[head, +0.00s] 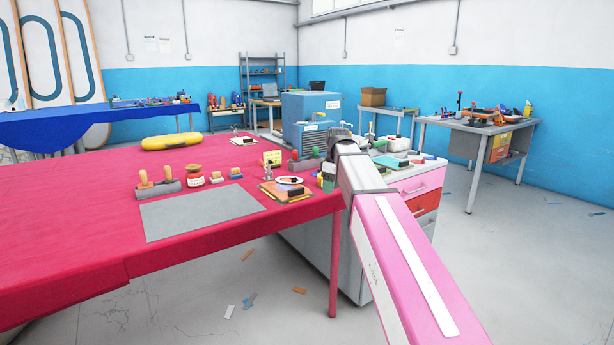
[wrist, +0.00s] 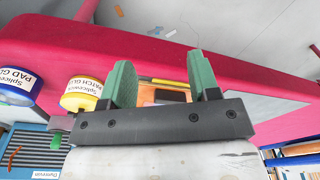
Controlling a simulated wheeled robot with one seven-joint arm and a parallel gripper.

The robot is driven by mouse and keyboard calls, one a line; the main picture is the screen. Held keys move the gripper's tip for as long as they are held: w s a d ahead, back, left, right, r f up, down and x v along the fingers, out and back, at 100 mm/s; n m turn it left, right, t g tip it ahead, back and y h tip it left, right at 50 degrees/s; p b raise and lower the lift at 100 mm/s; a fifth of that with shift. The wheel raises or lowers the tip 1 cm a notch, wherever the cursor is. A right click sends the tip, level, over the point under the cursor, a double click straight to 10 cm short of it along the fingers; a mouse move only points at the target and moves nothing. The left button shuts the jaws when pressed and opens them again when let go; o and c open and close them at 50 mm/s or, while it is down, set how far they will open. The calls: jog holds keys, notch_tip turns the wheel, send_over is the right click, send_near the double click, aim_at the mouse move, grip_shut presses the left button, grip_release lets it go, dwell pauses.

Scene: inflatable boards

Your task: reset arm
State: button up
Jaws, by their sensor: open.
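My gripper (wrist: 162,72) shows in the wrist view with its two green fingers apart and nothing held between them. It is over the edge of the red-covered table (wrist: 270,70). Past the fingers lie an orange-edged pad with a dark block (wrist: 170,96) and a yellow-and-black slim tool. In the head view my pink and white arm reaches from the bottom right to the table's right corner. The gripper itself is hard to make out there among the small items.
On the red table (head: 70,220) are a grey mat (head: 200,212), a yellow inflatable roll (head: 171,141) and brushes. In the wrist view, yellow (wrist: 80,94) and blue (wrist: 18,86) glue tins stand left of the fingers. A drawer cabinet (head: 420,190) stands beside my arm. Scraps lie on the floor.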

jog(key=s+d+f+m, duration=0.3)
jog(key=s+f, duration=0.4)
jog(key=f, duration=0.4)
jog(key=s+d+f+m, duration=0.3)
jog(key=s+f+m, duration=0.2)
jog(key=f, duration=0.6)
jog(key=s+d+f+m+h, duration=0.1)
jog(key=s+d+f+m, duration=0.3)
jog(key=s+f, duration=0.5)
notch_tip(320, 180, down, 2)
jog(key=shift+s+f, duration=0.15)
jog(key=shift+s, duration=0.15)
jog(key=shift+d, duration=0.1)
jog(key=shift+c, duration=1.3)
